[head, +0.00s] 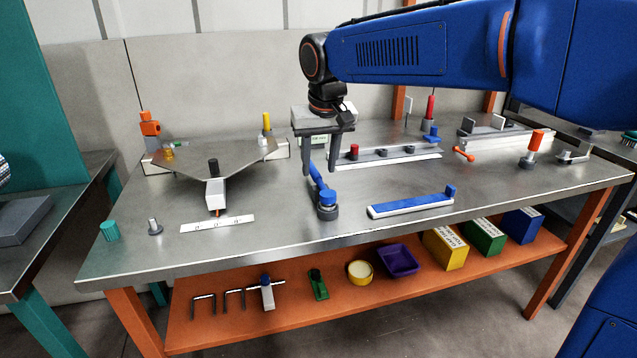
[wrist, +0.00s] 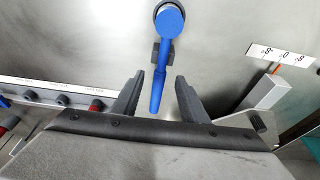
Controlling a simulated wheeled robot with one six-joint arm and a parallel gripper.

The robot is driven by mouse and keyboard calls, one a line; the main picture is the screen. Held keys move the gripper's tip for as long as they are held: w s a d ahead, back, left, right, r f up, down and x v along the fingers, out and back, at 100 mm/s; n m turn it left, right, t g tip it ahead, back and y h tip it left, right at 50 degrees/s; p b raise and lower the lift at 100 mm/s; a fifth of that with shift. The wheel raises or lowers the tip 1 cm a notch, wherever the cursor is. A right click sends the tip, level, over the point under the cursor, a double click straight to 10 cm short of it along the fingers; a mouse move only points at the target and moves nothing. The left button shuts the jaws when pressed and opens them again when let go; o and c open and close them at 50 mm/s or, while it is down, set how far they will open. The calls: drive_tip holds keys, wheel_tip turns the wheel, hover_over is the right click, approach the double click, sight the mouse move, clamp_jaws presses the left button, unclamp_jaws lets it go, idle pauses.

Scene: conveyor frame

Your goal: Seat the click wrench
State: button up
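A blue tool that I take to be the click wrench (head: 317,176) has a long handle and a round blue head over a dark round base near the table's front middle. In the wrist view the wrench (wrist: 158,90) has its head at the top, and its handle runs down between my fingers. My gripper (head: 321,170) is open and points down over the handle; it also shows in the wrist view (wrist: 160,80). Gaps show on both sides of the handle there. A blue bar in a long white-edged holder (head: 412,204) lies to the right, with a blue knob at its right end.
A grey plate fixture (head: 217,155) stands left, with a white scale strip (head: 217,224) in front. A rail with a red knob and dark knobs (head: 382,153) lies behind my gripper. An orange-handled tool (head: 533,148) stands right. The front left of the table (head: 270,240) is mostly clear.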

sight(318, 175)
drive_tip(key=shift+x, duration=2.85)
clamp_jaws()
